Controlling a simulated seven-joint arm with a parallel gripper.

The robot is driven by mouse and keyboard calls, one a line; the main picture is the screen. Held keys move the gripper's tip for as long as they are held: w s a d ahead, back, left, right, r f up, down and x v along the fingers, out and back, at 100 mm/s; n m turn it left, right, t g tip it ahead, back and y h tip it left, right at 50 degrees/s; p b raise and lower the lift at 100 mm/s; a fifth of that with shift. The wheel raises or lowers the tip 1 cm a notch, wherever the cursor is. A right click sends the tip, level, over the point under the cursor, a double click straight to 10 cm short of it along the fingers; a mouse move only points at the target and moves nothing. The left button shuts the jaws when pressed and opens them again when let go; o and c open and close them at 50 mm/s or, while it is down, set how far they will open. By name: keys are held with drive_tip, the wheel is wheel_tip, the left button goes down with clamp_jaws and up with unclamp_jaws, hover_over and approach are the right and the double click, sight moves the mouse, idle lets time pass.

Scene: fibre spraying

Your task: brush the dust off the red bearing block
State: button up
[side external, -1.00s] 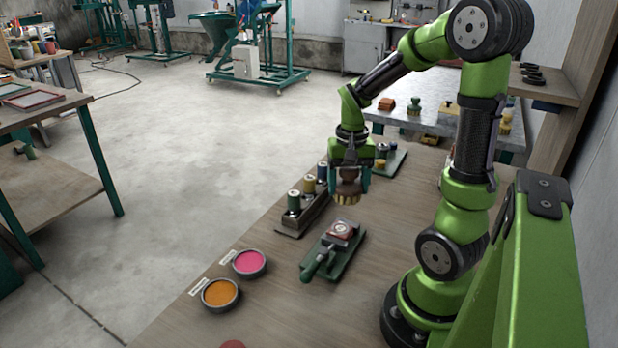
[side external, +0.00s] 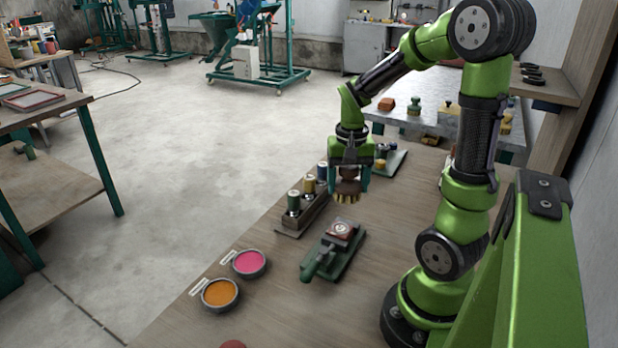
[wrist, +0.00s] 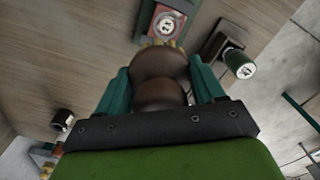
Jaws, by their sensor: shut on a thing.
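My gripper (side external: 348,184) is shut on a brush with a round brown handle (side external: 348,186) and pale bristles pointing down. The brush also shows between the teal fingers in the wrist view (wrist: 160,78). The red bearing block (side external: 341,229), with a pale round mark on top, sits in a green vise (side external: 330,252) on the wooden table. The brush hangs above and a little behind the block in the side view, apart from it. In the wrist view the red block (wrist: 165,22) lies just beyond the bristles.
Bowls of pink powder (side external: 249,263) and orange powder (side external: 220,294) sit near the table's left edge. A green tray (side external: 391,162) with small items lies behind my gripper. Table right of the vise is clear.

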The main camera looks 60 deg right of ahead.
drive_tip(key=shift+f, duration=3.6)
drive_tip(key=shift+a, duration=0.7)
drive_tip(key=shift+a+f, duration=0.2)
drive_tip(key=shift+a, duration=2.05)
drive_tip(key=shift+d, duration=2.8)
drive_tip(key=shift+d+r, duration=0.2)
drive_tip(key=shift+r, duration=3.9)
